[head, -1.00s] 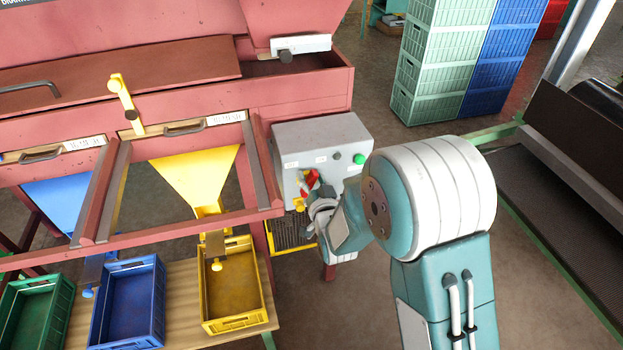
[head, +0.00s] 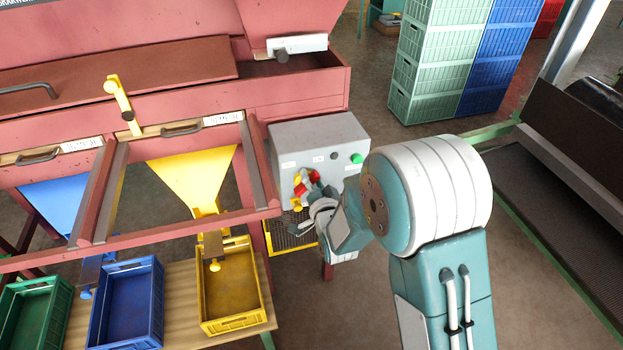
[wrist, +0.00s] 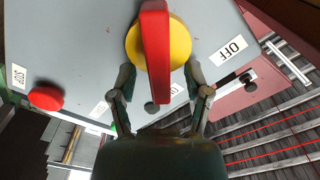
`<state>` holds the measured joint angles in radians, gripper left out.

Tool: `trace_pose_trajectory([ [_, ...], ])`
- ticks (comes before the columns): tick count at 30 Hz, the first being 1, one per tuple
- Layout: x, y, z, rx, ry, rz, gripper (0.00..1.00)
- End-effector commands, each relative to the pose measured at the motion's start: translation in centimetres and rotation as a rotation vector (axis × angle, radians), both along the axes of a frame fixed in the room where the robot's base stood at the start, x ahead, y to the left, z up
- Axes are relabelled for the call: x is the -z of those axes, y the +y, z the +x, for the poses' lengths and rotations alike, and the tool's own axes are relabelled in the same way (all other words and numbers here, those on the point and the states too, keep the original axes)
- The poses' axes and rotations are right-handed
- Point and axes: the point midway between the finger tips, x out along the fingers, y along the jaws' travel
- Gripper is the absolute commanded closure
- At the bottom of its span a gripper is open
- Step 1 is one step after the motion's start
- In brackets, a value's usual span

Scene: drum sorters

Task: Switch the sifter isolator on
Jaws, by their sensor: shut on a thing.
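The sifter isolator is a red handle (wrist: 155,50) on a round yellow plate (wrist: 181,42), on the front of a grey control box (head: 340,134). In the head view the red handle (head: 308,183) is partly hidden by my gripper (head: 311,202). In the wrist view my gripper (wrist: 160,78) has its two fingers on either side of the handle's lower end, shut on it. An OFF label (wrist: 232,49) is right of the plate. Another label below the plate is partly hidden by a finger, and its text is hard to read.
A red button (wrist: 46,97) with a STOP label sits on the box, and a green button (head: 356,158) is at its upper right. The red sifter frame (head: 300,97) adjoins the box on the left. Stacked crates (head: 440,70) stand behind.

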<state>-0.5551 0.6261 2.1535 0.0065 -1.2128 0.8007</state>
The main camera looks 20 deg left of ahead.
Motion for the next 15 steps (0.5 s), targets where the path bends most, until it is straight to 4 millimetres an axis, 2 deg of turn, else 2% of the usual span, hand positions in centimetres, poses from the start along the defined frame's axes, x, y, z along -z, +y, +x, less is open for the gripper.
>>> trace_pose_trajectory([
  [1, 0.59, 0.01, -0.20, -0.002, 0.013, -0.009, 0.85],
  [4, 0.63, 0.01, -0.21, -0.003, 0.013, -0.011, 0.85],
  [5, 0.64, 0.01, -0.22, -0.003, 0.015, -0.011, 0.29],
  [6, 0.64, 0.01, -0.23, -0.003, 0.015, -0.011, 0.11],
  [7, 0.64, 0.01, -0.24, -0.003, 0.013, -0.011, 0.07],
  [15, 0.32, -0.06, -0.15, -0.002, 0.007, -0.006, 0.07],
])
